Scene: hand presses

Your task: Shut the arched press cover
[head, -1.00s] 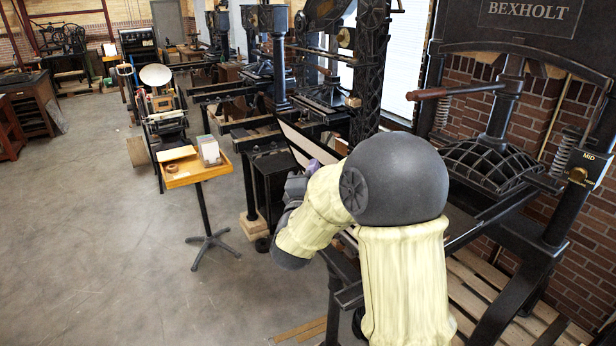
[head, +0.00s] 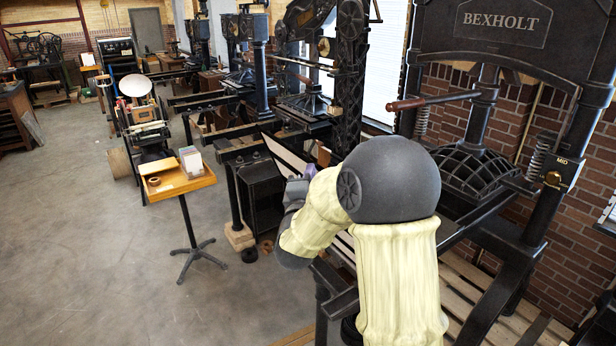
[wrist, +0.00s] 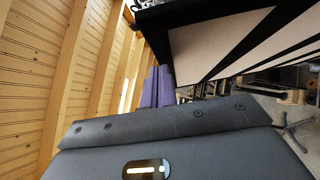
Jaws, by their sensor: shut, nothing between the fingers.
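The large black press (head: 505,60) with the BEXHOLT plate stands at the right. A pale panel in a dark frame (head: 283,155), likely its raised cover, slopes up beyond my arm; much of it is hidden. In the wrist view the dark-edged pale panel (wrist: 225,45) fills the upper right. My gripper has purple fingers (wrist: 157,88), shut and empty, close beside the panel's left edge; contact cannot be told. In the head view my forearm hides most of the gripper, with a bit of purple (head: 323,156) showing next to the panel.
A small wooden stand (head: 178,183) with a box stands left of my arm. Other presses (head: 305,105) line the back. A wooden pallet (head: 475,300) lies under the press at the right. The grey floor (head: 90,260) at the left is clear.

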